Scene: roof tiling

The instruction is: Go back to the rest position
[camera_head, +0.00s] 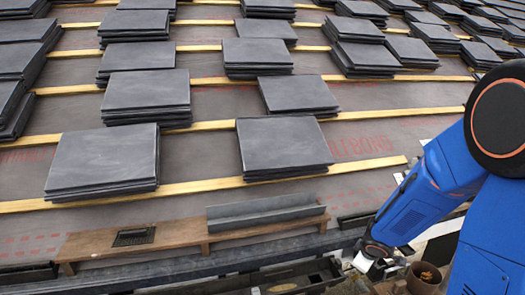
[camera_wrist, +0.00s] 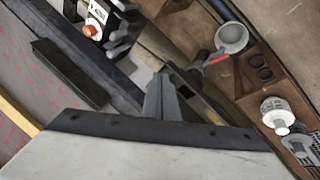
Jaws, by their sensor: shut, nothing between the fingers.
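My arm (camera_head: 425,200) comes in from the right in the head view and reaches down past the lower right of the roof. My gripper (camera_head: 363,262) is at its end, low and just off the roof's lower edge, with the fingers partly hard to make out. In the wrist view my gripper (camera_wrist: 163,80) shows as grey fingers pressed together, shut with nothing held. No tile is at the fingers.
Several stacks of dark slate tiles (camera_head: 103,160) lie on wooden battens (camera_head: 200,186) across the roof. A brown pot (camera_head: 424,278) is below my arm.

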